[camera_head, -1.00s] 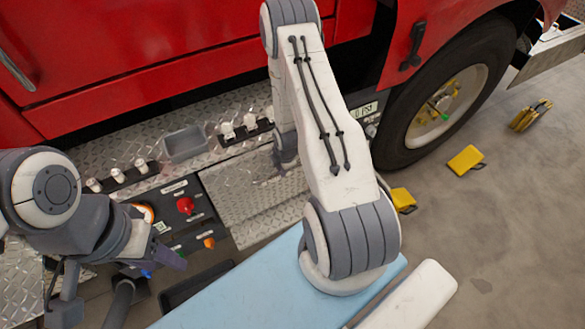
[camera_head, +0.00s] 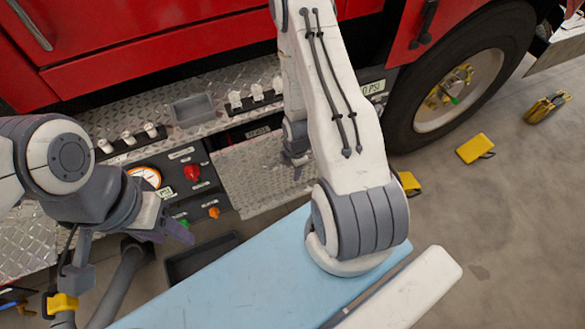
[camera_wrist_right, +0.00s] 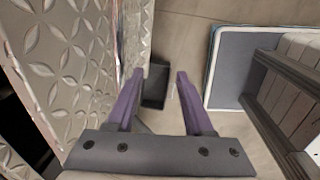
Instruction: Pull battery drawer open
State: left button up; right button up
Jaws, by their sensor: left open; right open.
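A diamond-plate panel (camera_head: 250,178), apparently the battery drawer front, sits low on the truck's side, right of the control panel. A dark gap with a small label (camera_head: 258,132) shows above its top edge. My right gripper (camera_head: 297,168) is at the panel's right part, partly hidden by my arm. In the right wrist view its purple fingers (camera_wrist_right: 160,75) are open with nothing between them, and diamond plate (camera_wrist_right: 65,60) fills the left. No handle is clearly visible. My left gripper (camera_head: 182,233) is open and empty in front of the control panel.
The control panel (camera_head: 180,190) has a gauge and coloured knobs. A grey tray (camera_head: 192,110) sits on the step above. A black bin (camera_head: 205,258) and a light blue surface (camera_head: 235,290) are in front. Yellow blocks (camera_head: 475,148) lie near the wheel (camera_head: 462,85).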

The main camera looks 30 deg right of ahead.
notch_tip(320, 180, up, 10)
jog(key=s+p, duration=0.2)
jog(key=p, duration=0.4)
jog(key=shift+a+f, duration=0.15)
jog(key=shift+a, duration=0.05)
dwell(0.5)
dwell(0.3)
notch_tip(320, 180, up, 10)
jog(key=s+p, duration=0.1)
jog(key=p, duration=0.1)
jog(key=shift+r, duration=0.2)
